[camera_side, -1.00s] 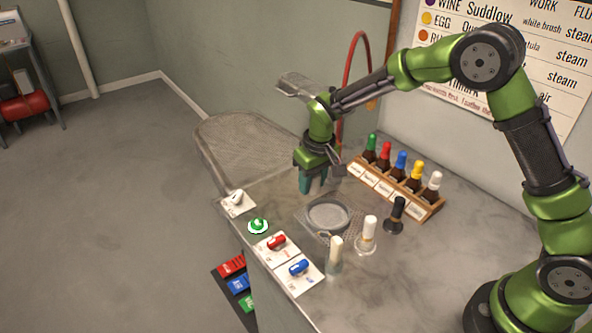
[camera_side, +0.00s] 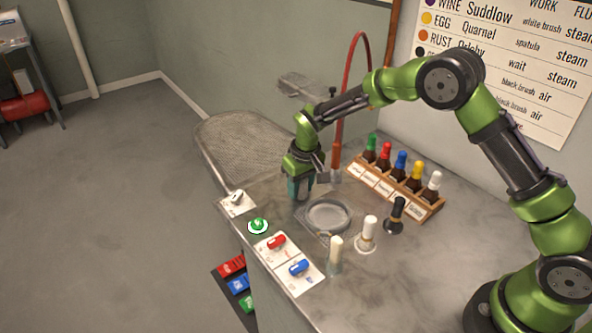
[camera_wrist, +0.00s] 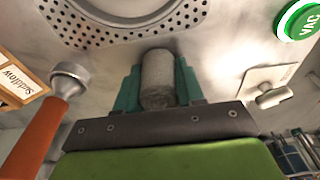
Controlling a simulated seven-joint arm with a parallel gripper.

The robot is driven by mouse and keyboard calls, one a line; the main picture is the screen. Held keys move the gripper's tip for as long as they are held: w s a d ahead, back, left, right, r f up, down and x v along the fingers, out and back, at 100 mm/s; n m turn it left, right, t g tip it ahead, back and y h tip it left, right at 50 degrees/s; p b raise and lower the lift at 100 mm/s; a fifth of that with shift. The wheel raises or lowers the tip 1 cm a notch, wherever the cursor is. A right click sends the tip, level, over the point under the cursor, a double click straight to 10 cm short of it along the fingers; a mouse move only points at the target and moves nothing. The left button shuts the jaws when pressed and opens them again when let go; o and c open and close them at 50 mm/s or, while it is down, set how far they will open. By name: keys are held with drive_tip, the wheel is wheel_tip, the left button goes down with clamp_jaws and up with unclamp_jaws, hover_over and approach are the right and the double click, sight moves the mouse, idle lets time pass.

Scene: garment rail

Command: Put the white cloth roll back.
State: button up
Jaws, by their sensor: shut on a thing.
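The white cloth roll (camera_wrist: 158,80) is a pale grey-white cylinder between the teal fingers of my gripper (camera_wrist: 160,72) in the wrist view. My gripper is shut on it. In the side view my gripper (camera_side: 300,188) points down low over the grey counter, just left of the round perforated plate (camera_side: 326,215). The roll is hidden behind the fingers in the side view, so I cannot tell whether it touches the counter.
A white lever on a card (camera_side: 237,200) and a green VAC button (camera_side: 258,226) lie left and front. A rack of colour-capped bottles (camera_side: 400,180) stands right. Upright handled tools (camera_side: 369,230) stand in front of the rack.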

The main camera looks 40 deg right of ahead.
sight(305, 182)
drive_tip(key=o, duration=1)
drive_tip(key=r, duration=0.4)
drive_tip(key=s+r, duration=0.1)
drive_tip(key=r, duration=0.7)
drive_tip(key=shift+s, duration=0.4)
drive_tip(key=s+d+r+m+t, duration=0.1)
drive_tip(key=s+d+r, duration=0.1)
drive_tip(key=s+r, duration=0.55)
drive_tip(key=s+d+r+m+t, duration=0.1)
drive_tip(key=s, duration=0.5)
drive_tip(key=s+r+m+t+y, duration=0.1)
drive_tip(key=s+r+t, duration=0.1)
drive_tip(key=s, duration=0.5)
drive_tip(key=s+d+r+m+t+y, duration=0.1)
drive_tip(key=s, duration=0.6)
drive_tip(key=shift+d+r+t, duration=0.15)
drive_tip(key=shift+d+t, duration=0.15)
drive_tip(key=shift+d, duration=0.05)
